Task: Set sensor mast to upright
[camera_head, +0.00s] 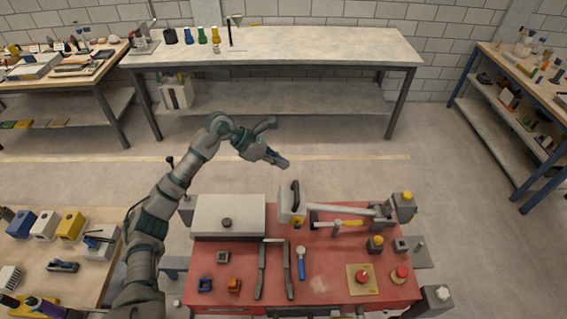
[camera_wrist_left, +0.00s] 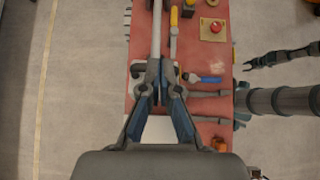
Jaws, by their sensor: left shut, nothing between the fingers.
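A long pale grey bar, which I take to be the sensor mast (camera_head: 348,208), lies nearly flat across the back of the red bench. Its right end meets a grey block with a yellow top (camera_head: 404,205). The mast (camera_wrist_left: 156,40) also shows in the left wrist view, its near part hidden behind my fingers. My left gripper (camera_head: 283,162) is shut and empty, raised above the back edge of the bench, apart from the mast in the head view. It fills the lower middle of the wrist view (camera_wrist_left: 160,92). A dark gripper, apparently my right one (camera_wrist_left: 249,63), shows small there; its jaws are unclear.
Floor behind the bench is clear up to a long grey table (camera_head: 290,45).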

